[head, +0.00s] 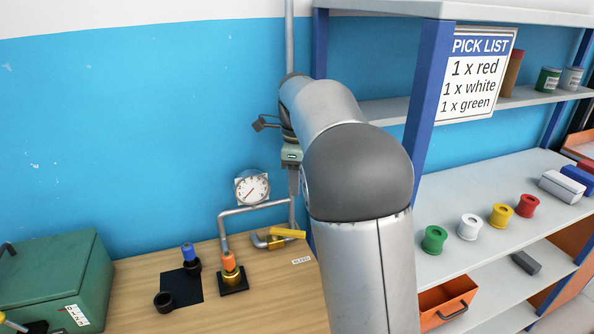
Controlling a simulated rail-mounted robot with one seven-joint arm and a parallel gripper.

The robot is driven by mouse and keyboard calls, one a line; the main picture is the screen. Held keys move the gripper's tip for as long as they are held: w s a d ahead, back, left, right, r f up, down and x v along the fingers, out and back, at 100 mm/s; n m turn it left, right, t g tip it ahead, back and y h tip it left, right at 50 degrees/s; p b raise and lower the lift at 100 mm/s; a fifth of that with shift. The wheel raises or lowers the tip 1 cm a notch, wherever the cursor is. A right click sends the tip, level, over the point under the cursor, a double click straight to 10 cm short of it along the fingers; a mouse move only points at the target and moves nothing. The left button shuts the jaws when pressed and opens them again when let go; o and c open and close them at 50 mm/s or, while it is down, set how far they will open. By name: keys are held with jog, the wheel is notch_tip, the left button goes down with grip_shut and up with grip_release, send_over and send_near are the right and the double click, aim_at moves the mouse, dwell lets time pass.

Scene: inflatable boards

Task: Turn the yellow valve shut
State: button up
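The yellow valve handle (287,233) lies roughly level, pointing right, on a brass-coloured valve body (262,241) low against the blue wall, just above the wooden bench. Grey pipework (253,207) runs beside it. My gripper (293,188) hangs pointing down above the handle, close to the vertical pipe. It looks clear of the handle, though depth is hard to judge. Its fingers are small and seen edge-on, so their opening does not show. A round pressure gauge (252,188) sits left of my gripper.
An orange-topped fitting (230,262), a blue-topped fitting (188,254) and a black ring (164,301) stand on the bench (262,308). A green box (57,278) is at left. A shelf rack (431,90) with coloured spools stands at right. My arm hides part of the bench.

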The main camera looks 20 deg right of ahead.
notch_tip(320, 180, up, 2)
jog(key=shift+r, duration=0.1)
jog(key=shift+c, duration=0.4)
